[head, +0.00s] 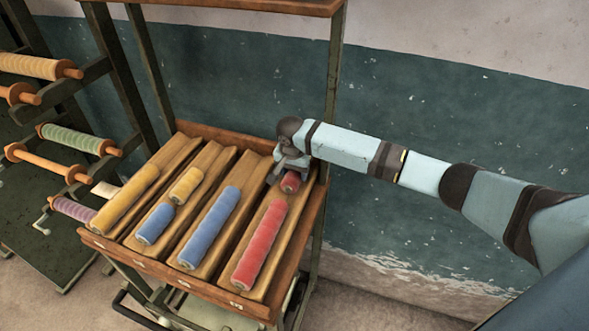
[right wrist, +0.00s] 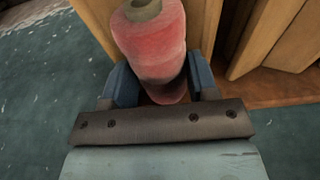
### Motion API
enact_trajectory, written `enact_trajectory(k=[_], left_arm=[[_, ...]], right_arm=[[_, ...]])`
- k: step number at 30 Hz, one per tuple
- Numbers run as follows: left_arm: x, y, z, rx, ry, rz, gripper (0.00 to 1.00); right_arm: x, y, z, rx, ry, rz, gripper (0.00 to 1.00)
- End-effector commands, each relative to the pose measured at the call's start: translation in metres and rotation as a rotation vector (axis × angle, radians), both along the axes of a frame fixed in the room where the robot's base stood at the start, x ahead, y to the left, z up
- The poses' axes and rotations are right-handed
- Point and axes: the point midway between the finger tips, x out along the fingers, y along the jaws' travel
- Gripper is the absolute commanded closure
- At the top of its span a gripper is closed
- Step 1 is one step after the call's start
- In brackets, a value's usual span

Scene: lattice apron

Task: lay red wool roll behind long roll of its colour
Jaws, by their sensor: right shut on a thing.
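The short red wool roll (head: 290,182) is at the back end of the rightmost groove of the wooden tray. My right gripper (head: 291,166) is shut on it from above. In the right wrist view the red wool roll (right wrist: 155,45) sits between the blue finger pads of the right gripper (right wrist: 162,88). The long red roll (head: 260,244) lies in the same groove, in front of the short one, with a small gap between them. Whether the short roll touches the groove is hidden by the gripper. My left gripper is not in view.
The other grooves hold a long yellow roll (head: 125,200), a short yellow roll (head: 187,186), a short blue roll (head: 155,224) and a long blue roll (head: 210,228). The tray's back rail (head: 225,140) and a rack post (head: 333,95) are close to my gripper. A spool rack stands at the left.

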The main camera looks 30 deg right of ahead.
Motion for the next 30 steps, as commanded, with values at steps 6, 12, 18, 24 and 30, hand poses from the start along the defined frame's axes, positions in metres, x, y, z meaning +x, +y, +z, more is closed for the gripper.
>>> enact_trajectory(k=[6,12,18,24,30], left_arm=[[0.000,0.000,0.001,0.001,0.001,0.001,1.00],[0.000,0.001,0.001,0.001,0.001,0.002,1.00],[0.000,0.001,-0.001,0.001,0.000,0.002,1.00],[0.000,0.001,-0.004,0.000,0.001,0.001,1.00],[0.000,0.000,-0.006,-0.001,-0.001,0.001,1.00]], right_arm=[[0.000,0.000,-0.004,0.001,0.000,0.000,0.35],[0.000,0.000,-0.004,0.001,-0.001,0.000,0.21],[0.000,0.000,-0.001,0.000,-0.001,0.000,0.21],[-0.001,0.003,0.029,0.003,-0.003,0.001,0.21],[-0.006,0.009,0.073,0.003,-0.003,0.002,0.21]])
